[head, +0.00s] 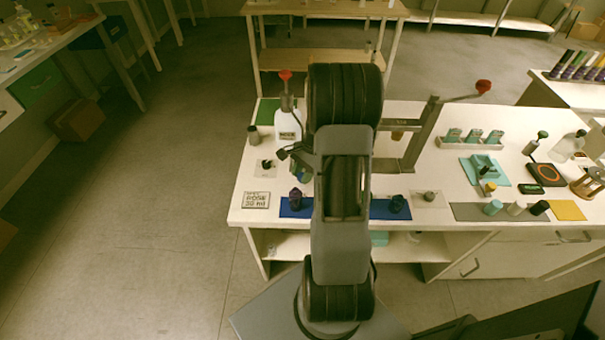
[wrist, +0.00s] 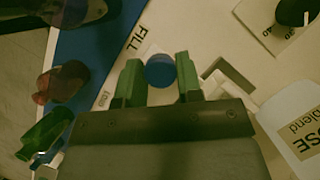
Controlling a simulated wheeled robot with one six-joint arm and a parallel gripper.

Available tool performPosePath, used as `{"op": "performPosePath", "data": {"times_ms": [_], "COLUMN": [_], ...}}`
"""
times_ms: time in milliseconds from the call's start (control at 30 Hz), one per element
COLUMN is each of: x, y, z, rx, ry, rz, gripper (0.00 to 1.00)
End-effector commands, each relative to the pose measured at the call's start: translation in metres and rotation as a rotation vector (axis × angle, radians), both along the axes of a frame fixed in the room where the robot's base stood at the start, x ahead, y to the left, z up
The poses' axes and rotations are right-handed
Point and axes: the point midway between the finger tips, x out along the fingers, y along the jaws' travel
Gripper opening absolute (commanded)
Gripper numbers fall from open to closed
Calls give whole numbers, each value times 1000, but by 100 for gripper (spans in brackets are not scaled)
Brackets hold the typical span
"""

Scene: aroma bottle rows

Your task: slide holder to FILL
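In the wrist view a round blue piece (wrist: 160,70), perhaps the holder's knob, sits between my two green fingers. A smaller label (wrist: 104,99), seemingly LOAD, lies left of the near finger. The rest of the holder is hidden by my fingers and gripper body. In the head view my arm covers this part of the bench.
A white pump bottle (head: 288,124) with a red top stands close by; its rose label (wrist: 304,134) shows at right in the wrist view. Small bottles stand on a blue mat (head: 283,211). A metal stand with a lever (head: 425,130) rises right of my arm.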

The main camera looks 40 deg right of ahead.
Motion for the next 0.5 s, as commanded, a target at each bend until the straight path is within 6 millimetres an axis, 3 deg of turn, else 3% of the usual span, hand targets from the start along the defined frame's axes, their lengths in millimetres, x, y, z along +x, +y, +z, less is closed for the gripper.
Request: {"op": "performPosePath", "data": {"times_ms": [267, 500], "x": [1, 1], "y": [1, 0], "z": [1, 1], "rx": [1, 1], "ry": [-3, -3], "rz": [1, 0], "gripper": [58, 58]}}
